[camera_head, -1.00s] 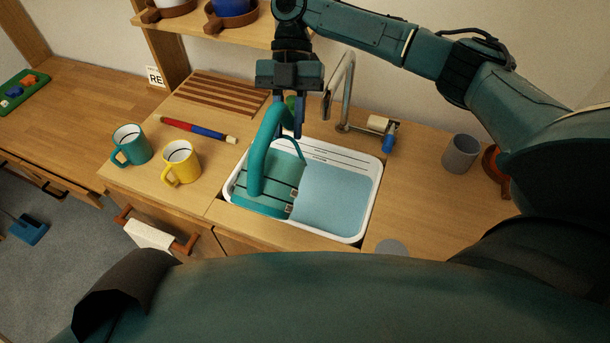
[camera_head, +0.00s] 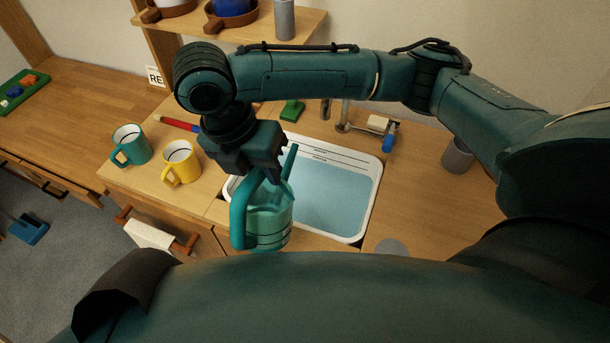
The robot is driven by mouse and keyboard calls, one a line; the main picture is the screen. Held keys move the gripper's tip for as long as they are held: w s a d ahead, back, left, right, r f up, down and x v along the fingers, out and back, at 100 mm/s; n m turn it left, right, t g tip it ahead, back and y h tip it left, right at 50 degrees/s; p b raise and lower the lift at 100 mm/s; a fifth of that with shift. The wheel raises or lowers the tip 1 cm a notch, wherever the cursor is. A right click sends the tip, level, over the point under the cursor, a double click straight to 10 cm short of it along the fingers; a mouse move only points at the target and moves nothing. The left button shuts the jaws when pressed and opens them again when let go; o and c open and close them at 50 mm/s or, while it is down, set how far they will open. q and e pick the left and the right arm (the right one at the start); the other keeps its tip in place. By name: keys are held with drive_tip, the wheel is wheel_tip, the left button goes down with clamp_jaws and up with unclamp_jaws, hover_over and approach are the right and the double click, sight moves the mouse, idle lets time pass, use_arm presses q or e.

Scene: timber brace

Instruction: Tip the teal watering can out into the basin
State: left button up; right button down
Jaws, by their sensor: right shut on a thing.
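The teal watering can (camera_head: 268,226) hangs over the front left part of the white basin (camera_head: 368,205), its lower end overlapping the basin's front edge in the view. My right gripper (camera_head: 270,174) is shut on it near the top of its handle. The handle loops to the left and the spout rises to the upper right. The can looks close to upright, and no stream shows at the spout. The basin holds a flat blue surface like water; its left part is hidden by the can and gripper. My left gripper is not in view.
A teal mug (camera_head: 131,146) and a yellow mug (camera_head: 181,162) stand left of the basin. A tap (camera_head: 345,115), a green block (camera_head: 292,110) and a blue-tipped item (camera_head: 388,141) are behind it. A grey cup (camera_head: 457,156) stands to the right. The front right counter is mostly clear.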

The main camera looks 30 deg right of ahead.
drive_tip(key=shift+s+a+t+h, duration=0.25)
drive_tip(key=shift+a+t+h, duration=0.15)
drive_tip(key=shift+h, duration=0.1)
drive_tip(key=shift+s+a+r+t+h, duration=0.2)
drive_tip(key=shift+s+t+h, duration=0.1)
drive_tip(key=shift+t+h, duration=0.25)
